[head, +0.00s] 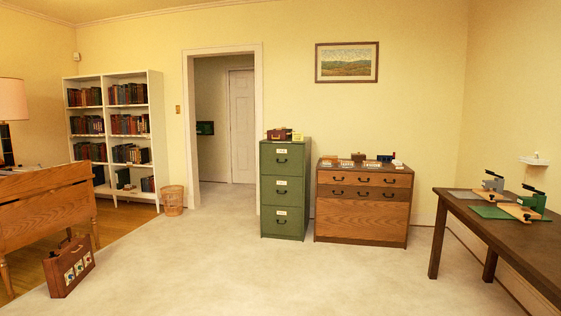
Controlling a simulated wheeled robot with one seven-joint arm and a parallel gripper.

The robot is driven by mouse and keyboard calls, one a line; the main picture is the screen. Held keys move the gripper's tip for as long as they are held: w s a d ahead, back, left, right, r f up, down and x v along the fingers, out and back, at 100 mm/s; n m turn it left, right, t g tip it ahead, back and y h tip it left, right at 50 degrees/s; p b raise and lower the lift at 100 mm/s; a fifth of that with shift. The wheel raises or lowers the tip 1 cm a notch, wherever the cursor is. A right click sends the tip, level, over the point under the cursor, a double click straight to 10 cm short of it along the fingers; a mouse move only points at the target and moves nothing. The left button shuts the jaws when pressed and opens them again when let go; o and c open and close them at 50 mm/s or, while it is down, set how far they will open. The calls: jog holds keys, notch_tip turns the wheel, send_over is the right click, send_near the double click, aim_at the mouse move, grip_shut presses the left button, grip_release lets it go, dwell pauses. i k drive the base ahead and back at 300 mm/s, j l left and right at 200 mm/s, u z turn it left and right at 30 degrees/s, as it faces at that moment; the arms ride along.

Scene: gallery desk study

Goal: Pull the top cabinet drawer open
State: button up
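A green filing cabinet (303,190) stands against the back wall, right of the doorway. It has three drawers, each with a dark handle and a pale label. Its top drawer (270,164) looks shut, flush with the drawers below. A maroon case and a yellow item (297,137) sit on the cabinet's top. My gripper is not in view, so its state and its distance from the cabinet do not show.
A wooden chest (361,219) with small items on top stands just right of the cabinet. A dark table (470,226) is at right. A desk (45,218) and brown case (71,271) are at left. Carpet (240,270) before the cabinet is clear.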

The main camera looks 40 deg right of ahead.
aim_at(277, 159)
jog(key=i+l+z, duration=0.3)
jog(key=i+l, duration=0.15)
jog(key=i, duration=0.3)
jog(key=i+l+z, duration=0.35)
jog(key=i, duration=0.45)
jog(key=i+z, duration=0.3)
jog(key=i, duration=1.45)
jog(key=i+z, duration=0.1)
jog(key=i, duration=0.85)
jog(key=i+j, duration=0.15)
jog(key=i, duration=0.8)
jog(key=i+j, duration=0.1)
jog(key=i, duration=0.85)
jog(key=z, duration=0.05)
